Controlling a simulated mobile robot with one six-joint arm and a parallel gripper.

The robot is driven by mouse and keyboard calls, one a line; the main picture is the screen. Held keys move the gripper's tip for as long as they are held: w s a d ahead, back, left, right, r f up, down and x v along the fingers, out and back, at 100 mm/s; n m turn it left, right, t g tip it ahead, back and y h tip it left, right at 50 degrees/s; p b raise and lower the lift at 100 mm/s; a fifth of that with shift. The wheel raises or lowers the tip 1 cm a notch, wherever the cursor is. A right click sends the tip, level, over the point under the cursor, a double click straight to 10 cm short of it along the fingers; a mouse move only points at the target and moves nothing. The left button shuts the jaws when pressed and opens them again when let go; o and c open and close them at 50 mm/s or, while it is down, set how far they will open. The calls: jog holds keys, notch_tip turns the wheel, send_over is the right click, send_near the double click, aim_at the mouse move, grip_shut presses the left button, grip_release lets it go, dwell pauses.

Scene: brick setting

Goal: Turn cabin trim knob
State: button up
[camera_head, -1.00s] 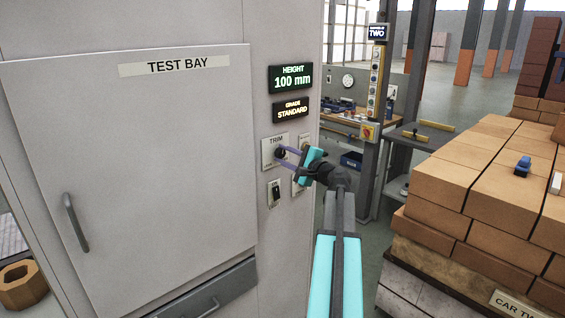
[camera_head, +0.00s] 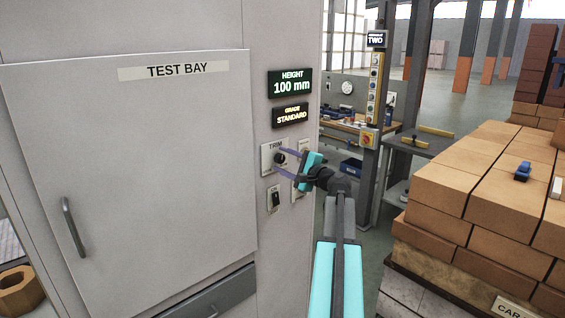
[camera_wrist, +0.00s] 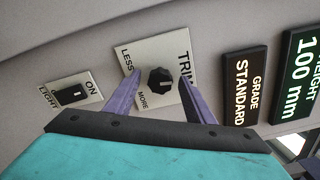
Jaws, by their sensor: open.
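The black trim knob (camera_head: 280,158) sits on a pale plate marked TRIM on the cabinet's front, below the lit displays. In the wrist view the knob (camera_wrist: 160,80) is faceted with a light pointer line, and its plate (camera_wrist: 143,58) reads LESS, MORE and TRIM. My gripper (camera_head: 279,162) reaches the panel from the right with two purple fingers. In the wrist view my gripper (camera_wrist: 155,88) is open, with one finger on each side of the knob and a visible gap on both sides.
A light switch (camera_wrist: 71,94) is beside the trim plate. Displays read HEIGHT 100 mm (camera_head: 290,83) and GRADE STANDARD (camera_head: 291,116). The TEST BAY door (camera_head: 150,170) is shut at left. Stacked bricks (camera_head: 480,190) stand at right.

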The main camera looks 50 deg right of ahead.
jog(key=s+a+b, duration=0.1)
jog(key=s+b, duration=0.2)
jog(key=s, duration=1)
jog(key=shift+s, duration=0.35)
